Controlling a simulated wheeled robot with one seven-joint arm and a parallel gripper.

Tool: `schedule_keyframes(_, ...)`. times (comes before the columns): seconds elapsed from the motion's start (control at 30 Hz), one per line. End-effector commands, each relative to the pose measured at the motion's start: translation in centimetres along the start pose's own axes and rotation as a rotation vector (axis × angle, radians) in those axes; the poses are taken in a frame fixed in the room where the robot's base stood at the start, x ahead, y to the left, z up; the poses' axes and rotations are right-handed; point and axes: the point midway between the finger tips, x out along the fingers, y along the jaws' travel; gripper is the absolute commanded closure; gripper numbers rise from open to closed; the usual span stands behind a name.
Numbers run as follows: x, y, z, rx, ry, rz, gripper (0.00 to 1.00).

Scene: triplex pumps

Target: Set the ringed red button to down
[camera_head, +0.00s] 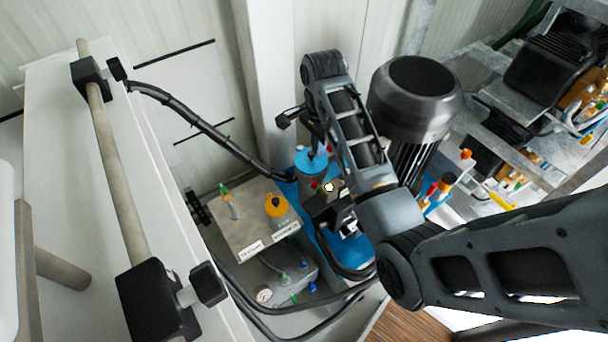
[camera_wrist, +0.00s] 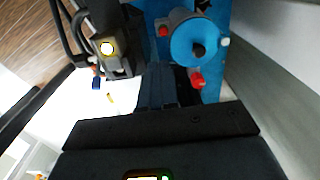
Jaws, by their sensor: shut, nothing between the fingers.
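A dark box carries a small round button (camera_head: 328,187) with a bright white-yellow centre and a dark ring. It also shows at the upper left of the wrist view as a lit button (camera_wrist: 107,48); I see no red on its face. My gripper (camera_wrist: 163,72) is shut and empty, reaching up the wrist view, to the right of the box and apart from it. A blue round cap (camera_wrist: 195,45) with a black centre lies ahead to its right, with a red knob (camera_wrist: 197,80) close to the fingers. In the head view my own arm largely hides the gripper.
The blue cap (camera_head: 310,160) stands left of my arm. A large dark motor (camera_head: 416,98) stands just right of my arm. Black hoses (camera_head: 205,127) run around the pump.

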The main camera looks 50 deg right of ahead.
Motion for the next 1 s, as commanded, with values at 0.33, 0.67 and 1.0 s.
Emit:
schedule_keyframes(0.33, 3.1, 0.0, 0.0, 0.015, -0.007, 0.016, 1.0)
schedule_keyframes(0.67, 9.6, 0.0, 0.1, 0.013, -0.007, 0.014, 1.0)
schedule_keyframes(1.0, 13.5, 0.0, 0.1, 0.013, -0.006, 0.011, 1.0)
